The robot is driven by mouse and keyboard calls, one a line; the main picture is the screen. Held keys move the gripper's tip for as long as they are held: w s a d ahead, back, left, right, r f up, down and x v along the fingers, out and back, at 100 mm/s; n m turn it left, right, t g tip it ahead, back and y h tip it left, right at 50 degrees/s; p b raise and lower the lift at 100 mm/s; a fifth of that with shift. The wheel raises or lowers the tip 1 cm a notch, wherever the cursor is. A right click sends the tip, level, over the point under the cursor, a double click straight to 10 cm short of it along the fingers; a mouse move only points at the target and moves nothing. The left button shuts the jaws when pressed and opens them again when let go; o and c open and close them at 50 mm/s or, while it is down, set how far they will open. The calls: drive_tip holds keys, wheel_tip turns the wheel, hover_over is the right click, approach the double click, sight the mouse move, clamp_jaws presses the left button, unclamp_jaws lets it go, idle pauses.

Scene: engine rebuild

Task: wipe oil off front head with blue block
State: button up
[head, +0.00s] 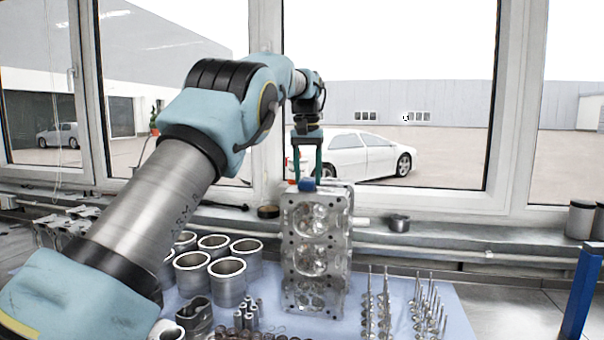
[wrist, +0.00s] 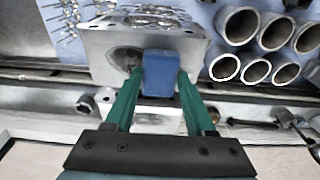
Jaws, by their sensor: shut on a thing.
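The front head (head: 314,240) is a grey metal cylinder head standing upright on the blue mat (head: 455,300), with round chambers on the face toward me. My gripper (head: 306,180) points down at its top end and is shut on the blue block (head: 307,184). In the wrist view the blue block (wrist: 160,75) sits between the green fingers of my gripper (wrist: 160,85), over the end face of the front head (wrist: 105,45). A dark stain (wrist: 128,58) shows on that face beside the block. I cannot tell whether the block touches the face.
Several cylinder liners (head: 228,280) stand left of the head. Rows of valves (head: 425,300) stand to its right. A window sill with a small metal cup (head: 399,223) runs behind. A blue post (head: 583,290) stands at the far right.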

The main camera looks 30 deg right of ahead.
sight(294, 188)
drive_tip(key=shift+s+d+f, duration=0.15)
drive_tip(key=shift+s+d, duration=0.65)
drive_tip(key=shift+s+d+f, duration=0.1)
drive_tip(key=shift+s+d, duration=0.65)
drive_tip(key=shift+d, duration=0.05)
drive_tip(key=shift+s+d, duration=0.75)
drive_tip(key=shift+d, duration=0.05)
drive_tip(key=shift+s+d+r, duration=0.15)
drive_tip(key=shift+s+d, duration=0.15)
drive_tip(key=shift+d, duration=0.05)
drive_tip(key=shift+w+a+r, duration=0.2)
drive_tip(key=shift+w+a, duration=1.05)
drive_tip(key=shift+a, duration=0.05)
drive_tip(key=shift+w+a+f, duration=0.15)
drive_tip(key=shift+w+a, duration=1.55)
drive_tip(key=shift+a, duration=0.15)
drive_tip(key=shift+w+a+f, duration=0.25)
drive_tip(key=shift+w+a, duration=0.7)
drive_tip(key=shift+a, duration=0.1)
